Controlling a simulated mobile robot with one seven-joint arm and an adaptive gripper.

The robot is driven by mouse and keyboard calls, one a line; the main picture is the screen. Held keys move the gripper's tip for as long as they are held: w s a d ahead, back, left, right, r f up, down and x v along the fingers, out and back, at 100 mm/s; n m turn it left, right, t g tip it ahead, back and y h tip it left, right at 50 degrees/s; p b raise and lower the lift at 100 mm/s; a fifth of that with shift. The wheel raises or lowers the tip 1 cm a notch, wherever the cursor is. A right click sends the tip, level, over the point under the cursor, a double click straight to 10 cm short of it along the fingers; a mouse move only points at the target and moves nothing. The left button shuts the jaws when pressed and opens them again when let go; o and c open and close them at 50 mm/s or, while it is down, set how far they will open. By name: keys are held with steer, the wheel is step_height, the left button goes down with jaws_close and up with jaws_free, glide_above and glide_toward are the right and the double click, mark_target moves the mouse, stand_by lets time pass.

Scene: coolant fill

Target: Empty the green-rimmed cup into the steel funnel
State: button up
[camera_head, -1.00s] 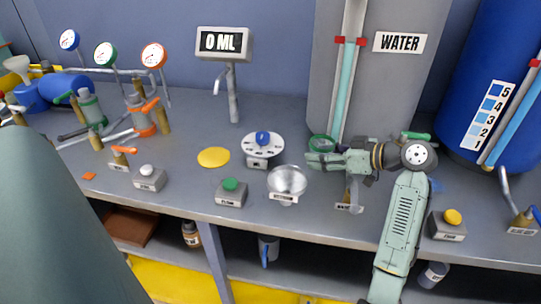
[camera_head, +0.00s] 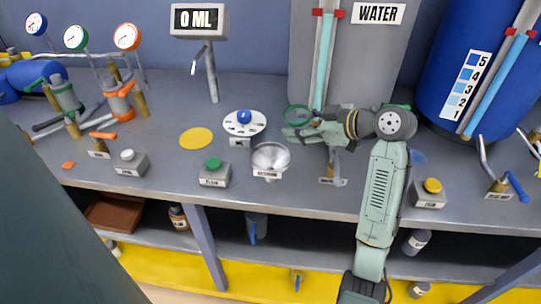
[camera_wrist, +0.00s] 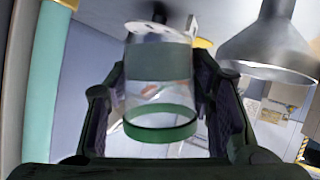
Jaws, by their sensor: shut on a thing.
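The green-rimmed cup (camera_wrist: 160,95) is a clear cup held between the fingers of my gripper (camera_wrist: 165,110) in the wrist view. That view looks upside down, with the green rim low in the picture. A grey-green band crosses the cup; I cannot tell whether it is liquid. In the head view the green rim (camera_head: 297,115) shows just behind my gripper (camera_head: 303,134). The steel funnel (camera_head: 270,158) stands on the bench, in front of and left of the cup, apart from it. The funnel also shows in the wrist view (camera_wrist: 270,55).
A grey WATER tank (camera_head: 350,70) with a sight tube stands behind the cup. A green-button box (camera_head: 213,173), a white dial (camera_head: 244,123) and a yellow disc (camera_head: 196,139) lie left. A yellow-button box (camera_head: 430,195) stands right. A 0 ML display (camera_head: 199,20) stands behind.

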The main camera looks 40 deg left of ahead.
mark_target(291, 121)
steer(key=shift+s, duration=0.15)
steer(key=shift+s+a+r+n+t+b, duration=0.1)
steer(key=shift+s+r+n+t, duration=0.15)
steer(key=shift+r, duration=0.15)
steer(key=shift+s+d+r+n+t+b, duration=0.1)
steer(key=shift+s+r+n+t+b, duration=0.15)
steer(key=shift+r, duration=0.2)
steer(key=shift+s+a+r+n+t, duration=0.1)
steer(key=shift+s+r+n, duration=0.1)
steer(key=shift+r+n, duration=0.15)
steer(key=shift+s+r, duration=0.1)
steer(key=shift+s+r+n+t+b, duration=0.25)
steer(key=shift+s+n+t+b, duration=0.25)
steer(key=shift+b, duration=0.25)
steer(key=shift+s+f+n+t+b, duration=0.15)
steer(key=shift+f+n+t+b, duration=0.3)
steer(key=shift+b, duration=0.9)
steer(key=shift+r+n+t+b, duration=0.45)
steer(key=shift+n+t+b, duration=0.15)
steer(key=shift+b, duration=0.2)
steer(key=shift+a+f+n+t+b, duration=0.1)
steer(key=shift+f+n+t+b, duration=0.4)
steer(key=shift+b, duration=0.9)
steer(key=shift+s+r+n+t+b, duration=0.2)
steer(key=shift+r+n+t+b, duration=0.2)
steer(key=shift+n+b, duration=0.35)
steer(key=shift+s+f+n+t+b, duration=0.35)
steer(key=shift+s+n+b, duration=0.3)
steer(key=shift+b, duration=1)
